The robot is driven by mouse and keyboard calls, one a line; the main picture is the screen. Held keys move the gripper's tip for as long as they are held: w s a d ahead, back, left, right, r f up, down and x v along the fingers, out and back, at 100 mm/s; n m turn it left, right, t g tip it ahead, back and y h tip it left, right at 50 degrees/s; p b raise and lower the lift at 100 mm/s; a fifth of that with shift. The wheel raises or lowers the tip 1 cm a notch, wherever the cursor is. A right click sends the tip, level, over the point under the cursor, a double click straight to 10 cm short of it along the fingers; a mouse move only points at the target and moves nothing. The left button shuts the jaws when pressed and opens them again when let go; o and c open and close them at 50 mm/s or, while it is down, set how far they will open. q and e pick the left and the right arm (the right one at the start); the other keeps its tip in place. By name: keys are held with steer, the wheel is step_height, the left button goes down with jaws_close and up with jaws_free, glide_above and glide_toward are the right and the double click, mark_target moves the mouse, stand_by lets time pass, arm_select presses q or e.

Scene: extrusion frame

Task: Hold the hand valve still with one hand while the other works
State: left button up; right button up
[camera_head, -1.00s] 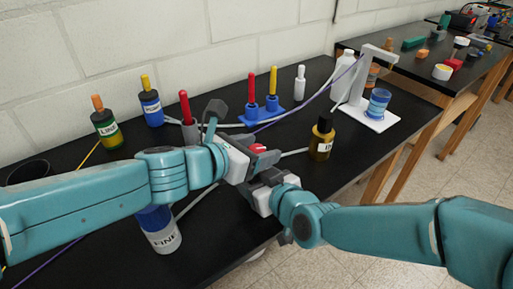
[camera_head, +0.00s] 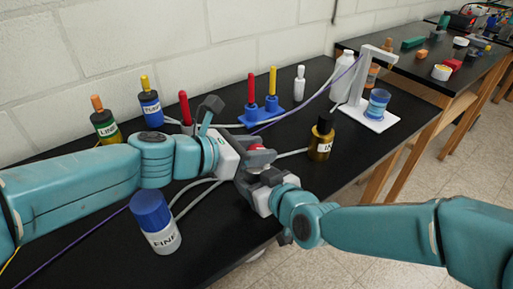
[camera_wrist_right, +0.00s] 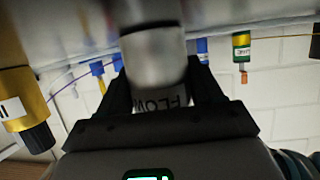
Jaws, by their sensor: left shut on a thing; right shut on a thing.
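The hand valve stands near the front edge of the black table, mostly hidden between my two grippers in the head view. Its red knob (camera_head: 257,148) shows at the top. My left gripper (camera_head: 260,158) is shut on the upper part of the valve at the knob. My right gripper (camera_head: 264,183) is shut lower down on the valve body. In the right wrist view, the grey cylindrical valve body (camera_wrist_right: 153,62) with a FLOW label stands between the dark fingers of my right gripper (camera_wrist_right: 155,90).
A blue-capped bottle (camera_head: 155,222) stands at the front left, close below my left arm. A gold bottle (camera_head: 321,138) with a black cap is right of the grippers. Pale hoses (camera_head: 198,186) run over the table. A white stand (camera_head: 370,112) is at the right.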

arm_select(q)
steer(key=shift+m+g+h, duration=0.9)
steer(key=shift+m+g, duration=0.9)
steer(key=shift+g, duration=0.1)
steer(key=o, duration=1)
steer(key=shift+s, duration=0.1)
